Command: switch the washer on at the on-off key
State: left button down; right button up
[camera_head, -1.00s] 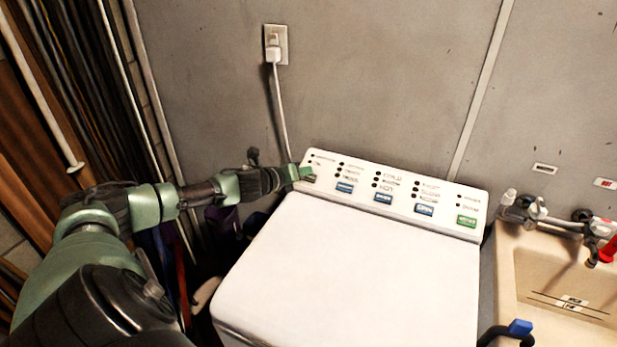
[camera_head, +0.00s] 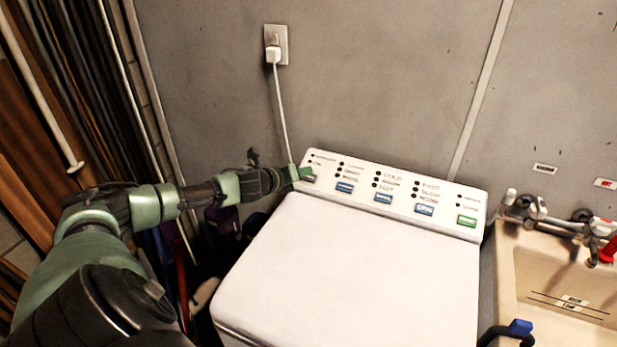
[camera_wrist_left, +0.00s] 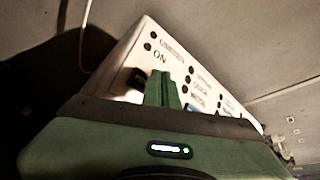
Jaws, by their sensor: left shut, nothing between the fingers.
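The white washer (camera_head: 350,265) stands in the middle of the head view with its lid closed. Its sloped control panel (camera_head: 405,180) runs along the back. The dark on-off key (camera_head: 309,179) is at the panel's left end, partly hidden by my gripper; it also shows in the left wrist view (camera_wrist_left: 133,79), below the "ON" label (camera_wrist_left: 160,57). The indicator dots by the label look dark. My left gripper (camera_head: 299,174) is shut and empty, its green fingertips (camera_wrist_left: 161,86) close beside the key. I cannot tell if they touch it. My right gripper is not in view.
Several blue keys (camera_head: 383,198) and a green key (camera_head: 466,221) line the panel to the right. A plug with a white cord (camera_head: 284,115) hangs behind the washer. A beige sink (camera_head: 510,260) stands at the right. Boards and poles (camera_head: 50,90) lean at the left.

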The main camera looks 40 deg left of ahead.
pick_arm(q)
jog(key=shift+w+f, duration=0.1)
jog(key=shift+f, duration=0.2)
jog(key=shift+w+a+f, duration=0.1)
jog(key=shift+f, duration=0.15)
dwell(0.4)
jog(key=shift+f, duration=0.4)
dwell(0.7)
jog(key=shift+r, duration=0.1)
jog(key=shift+r, duration=0.35)
jog(key=shift+s+r+p, duration=0.2)
jog(key=shift+r+p, duration=0.2)
jog(key=shift+p, duration=0.05)
